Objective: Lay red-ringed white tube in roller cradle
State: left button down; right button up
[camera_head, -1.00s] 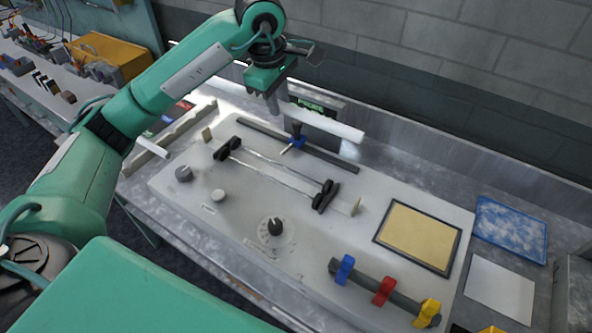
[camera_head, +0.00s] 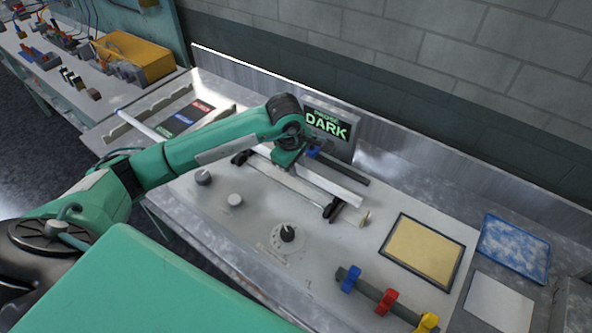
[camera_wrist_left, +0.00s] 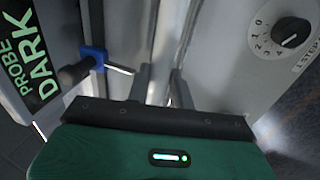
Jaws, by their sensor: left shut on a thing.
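My left gripper (camera_head: 288,166) is shut on a white tube (camera_head: 330,186), low over the panel. The tube runs lengthwise along the roller cradle, whose black right-end rollers (camera_head: 334,210) show beside it; I cannot tell if it touches them. The cradle's left end is partly hidden by my arm. No red ring can be made out on the tube. In the left wrist view the tube (camera_wrist_left: 161,35) passes between the two fingers (camera_wrist_left: 159,83). My right gripper is not in view.
A probe with a blue collar (camera_wrist_left: 92,60) stands close beside the gripper. Behind is a screen reading PROBE DARK (camera_head: 328,124). A dial (camera_head: 287,233), a tan pad (camera_head: 422,251) and coloured clips (camera_head: 386,300) lie nearby. A notched rack holds another white tube (camera_head: 146,126) at left.

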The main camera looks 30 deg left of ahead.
pick_arm(q)
notch_tip(320, 180, down, 3)
jog(key=shift+d+f+p, duration=0.1)
jog(key=shift+p, duration=0.5)
jog(key=shift+f, duration=0.3)
jog(key=shift+f+b, duration=0.2)
jog(key=shift+b, duration=0.1)
jog(key=c, duration=1.2)
grip_release()
jog(key=shift+r, duration=0.1)
jog(key=shift+c, duration=0.2)
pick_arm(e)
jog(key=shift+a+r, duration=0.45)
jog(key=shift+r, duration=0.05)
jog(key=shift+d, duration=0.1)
